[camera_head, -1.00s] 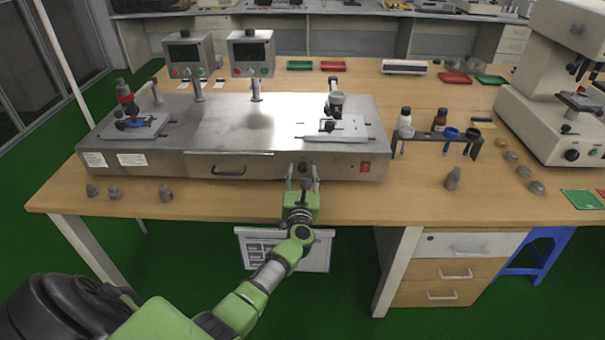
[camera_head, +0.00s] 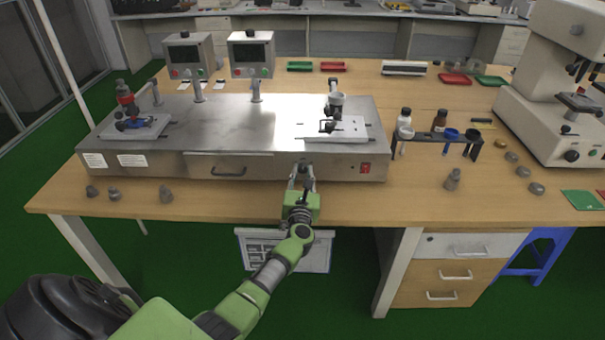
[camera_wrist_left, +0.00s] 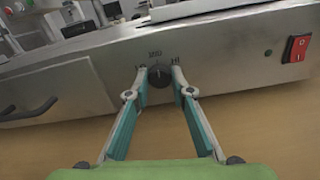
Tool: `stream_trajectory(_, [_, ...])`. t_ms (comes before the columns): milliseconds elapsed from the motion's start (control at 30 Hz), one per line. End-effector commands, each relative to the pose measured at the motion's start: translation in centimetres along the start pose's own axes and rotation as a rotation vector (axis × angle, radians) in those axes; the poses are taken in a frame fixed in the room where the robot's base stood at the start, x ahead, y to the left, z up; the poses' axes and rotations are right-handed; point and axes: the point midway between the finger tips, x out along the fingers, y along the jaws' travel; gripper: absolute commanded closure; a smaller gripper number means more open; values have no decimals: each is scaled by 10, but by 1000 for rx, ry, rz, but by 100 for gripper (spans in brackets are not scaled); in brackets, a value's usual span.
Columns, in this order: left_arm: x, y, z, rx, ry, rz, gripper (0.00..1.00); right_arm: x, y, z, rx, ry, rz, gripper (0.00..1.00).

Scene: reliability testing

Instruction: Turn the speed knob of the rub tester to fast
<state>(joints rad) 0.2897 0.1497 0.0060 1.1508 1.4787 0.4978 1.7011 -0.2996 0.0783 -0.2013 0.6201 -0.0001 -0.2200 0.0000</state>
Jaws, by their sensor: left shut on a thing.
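The rub tester (camera_head: 235,130) is a wide steel machine on the wooden table. My left gripper (camera_wrist_left: 159,80) is shut on the knob, one fingertip at each side; in the head view the left gripper (camera_head: 301,178) reaches the front panel and hides most of the knob. In the left wrist view the panel looks tilted. My right gripper is not in view.
A red power switch (camera_wrist_left: 297,48) sits right of the knob, with a drawer handle (camera_head: 228,171) to the left. Small grey weights (camera_head: 166,194) stand on the table's front strip. A dark bottle rack (camera_head: 440,137) stands right of the machine.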

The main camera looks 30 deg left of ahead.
Motion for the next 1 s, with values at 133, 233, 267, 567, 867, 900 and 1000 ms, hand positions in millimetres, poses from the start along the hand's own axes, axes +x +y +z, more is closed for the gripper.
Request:
stream_trajectory(133, [0,0,-1,91,3,2,100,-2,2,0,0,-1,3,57])
stream_trajectory(233, [0,0,-1,173,4,0,100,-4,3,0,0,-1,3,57])
stream_trajectory(267, [-1,0,-1,199,4,0,100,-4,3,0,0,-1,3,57])
stream_trajectory(567, [-1,0,-1,485,4,0,100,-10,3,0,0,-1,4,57])
stream_trajectory(867, [-1,0,-1,746,4,-2,100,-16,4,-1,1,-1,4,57])
stream_trajectory(900, [-1,0,-1,775,4,-2,100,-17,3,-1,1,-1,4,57])
stream_trajectory(1000, [-1,0,-1,840,4,-2,100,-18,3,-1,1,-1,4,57])
